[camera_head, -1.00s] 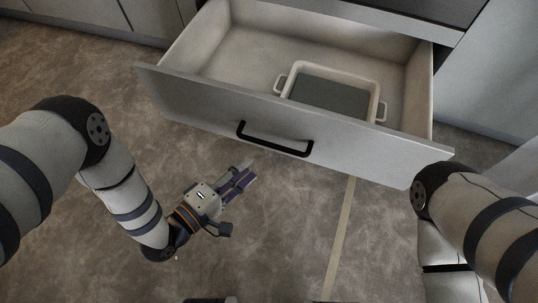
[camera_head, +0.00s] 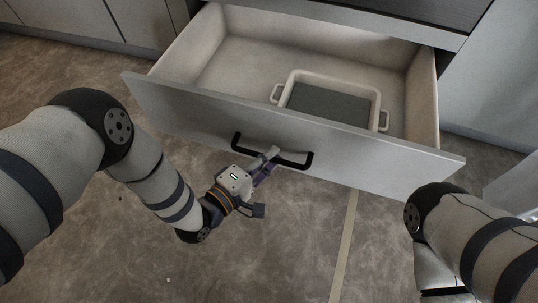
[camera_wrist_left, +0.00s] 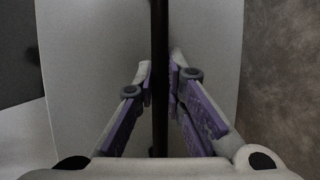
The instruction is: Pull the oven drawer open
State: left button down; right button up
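The drawer (camera_head: 290,125) is pulled well out, with a grey-white front and a black bar handle (camera_head: 290,161). The handle also shows as a dark vertical bar in the left wrist view (camera_wrist_left: 160,50). My left gripper (camera_head: 268,158) is at the middle of the handle. In the left wrist view its purple-padded fingers (camera_wrist_left: 160,82) lie close on both sides of the bar and look shut on it. The fingers partly cover the handle in the head view. My right arm shows at the right edge, but its gripper is not in view.
A white two-handled dish (camera_head: 378,108) with a dark inside sits in the drawer. Grey cabinets (camera_head: 80,20) stand at the left. The brown floor (camera_head: 275,250) in front is clear, with a pale strip (camera_head: 346,245) along it.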

pick_arm(q)
jog(key=s+p, duration=0.1)
jog(key=s, duration=0.1)
jog(key=s+a+p, duration=0.1)
jog(key=s, duration=0.1)
jog(key=shift+s+a, duration=0.1)
jog(key=shift+a, duration=0.1)
jog(key=c, duration=1.7)
grip_release()
jog(key=shift+o, duration=0.2)
jog(key=v, duration=1.2)
